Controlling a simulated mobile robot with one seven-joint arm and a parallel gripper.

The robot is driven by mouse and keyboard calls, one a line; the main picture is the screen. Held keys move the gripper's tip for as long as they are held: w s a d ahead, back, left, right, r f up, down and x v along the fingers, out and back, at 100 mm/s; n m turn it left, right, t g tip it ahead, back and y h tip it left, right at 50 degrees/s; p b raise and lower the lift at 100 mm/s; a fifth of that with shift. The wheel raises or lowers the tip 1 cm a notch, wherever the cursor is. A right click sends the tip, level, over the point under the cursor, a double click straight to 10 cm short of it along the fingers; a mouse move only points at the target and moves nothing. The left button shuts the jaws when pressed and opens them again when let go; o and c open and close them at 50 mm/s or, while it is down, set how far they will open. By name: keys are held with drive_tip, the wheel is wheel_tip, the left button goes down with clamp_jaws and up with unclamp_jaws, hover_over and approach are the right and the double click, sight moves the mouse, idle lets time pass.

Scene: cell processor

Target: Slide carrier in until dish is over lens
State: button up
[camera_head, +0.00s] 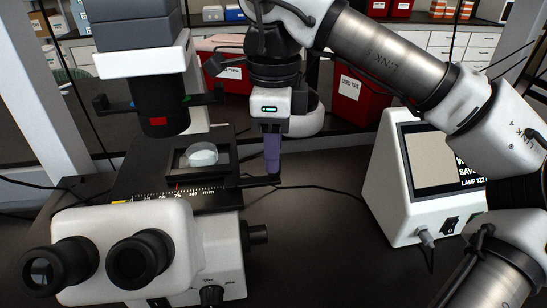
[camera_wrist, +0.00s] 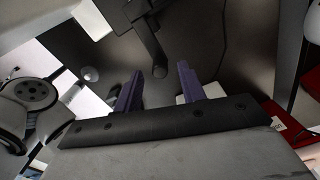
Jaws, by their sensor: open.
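The clear round dish (camera_head: 203,153) sits in the dark carrier (camera_head: 225,178) on the black microscope stage (camera_head: 135,180). In the head view the dish is right of the black column with the red mark (camera_head: 157,120). The lens below the stage is hidden. A dark arm with a rounded end reaches right from the stage; the wrist view shows it as a dark bar (camera_wrist: 150,45). My gripper (camera_head: 272,172) points down at this end. In the wrist view its two purple fingers (camera_wrist: 160,80) are apart, with the bar's end near the gap between their tips. Contact cannot be told.
The microscope's eyepieces (camera_head: 140,260) and a focus knob (camera_head: 258,234) are in front. A white box with a screen (camera_head: 410,185) stands at the right, with its cable on the bench. Dark bench between them is mostly clear. Red bins (camera_head: 355,105) are behind.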

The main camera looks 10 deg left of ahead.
wheel_tip(320, 180, up, 11)
drive_tip(key=p, duration=0.1)
drive_tip(key=shift+p, duration=0.4)
